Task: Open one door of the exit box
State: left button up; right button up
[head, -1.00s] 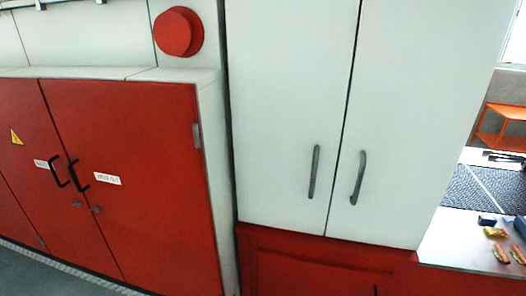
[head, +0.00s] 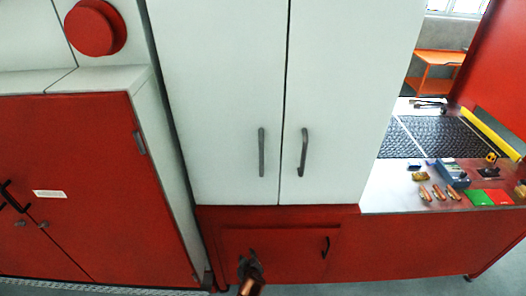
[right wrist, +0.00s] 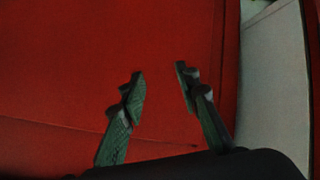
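A tall white box with two closed doors stands in the middle of the head view. Its left door (head: 215,90) and right door (head: 340,90) meet at a dark vertical seam. Each has a grey bar handle near the seam: the left handle (head: 261,152) and the right handle (head: 303,153). My right gripper (head: 250,262) is low in the head view, below both handles, in front of the red base. In the right wrist view my right gripper (right wrist: 160,82) has its fingers apart with nothing between them, facing a red surface. My left gripper is not in view.
A red cabinet (head: 90,180) with black handles stands at left. The red base panel (head: 285,240) under the white box has a small dark handle (head: 326,247). At right, a worktop (head: 385,190) holds several small items beside a dark mesh belt (head: 440,135).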

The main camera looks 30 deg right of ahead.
jog(key=w+r+m+t+h+p, duration=0.1)
jog(key=w+r, duration=0.2)
jog(key=r, duration=0.8)
jog(key=w+r+m+t+h+p, duration=0.1)
jog(key=w+r+t+p, duration=0.1)
jog(key=r, duration=0.9)
jog(key=m+t+h+p, duration=0.1)
jog(key=m+h+p, duration=0.2)
jog(key=m+h, duration=0.2)
send_near(261, 151)
jog(key=w+f, duration=0.7)
jog(key=f, duration=0.2)
jog(key=s+d+r+m+h+p, duration=0.1)
jog(key=s+d+r+m+h, duration=0.2)
jog(key=r, duration=0.6)
jog(key=shift+y, duration=0.7)
jog(key=x, duration=0.1)
jog(key=p+x, duration=0.1)
jog(key=x, duration=0.1)
jog(key=p+x, duration=0.1)
jog(key=x, duration=0.1)
jog(key=shift+a+f, duration=0.15)
jog(key=shift+f, duration=0.2)
jog(key=shift+w+d+f+p, duration=0.1)
jog(key=shift+w+d+p, duration=0.25)
jog(key=shift+w, duration=0.1)
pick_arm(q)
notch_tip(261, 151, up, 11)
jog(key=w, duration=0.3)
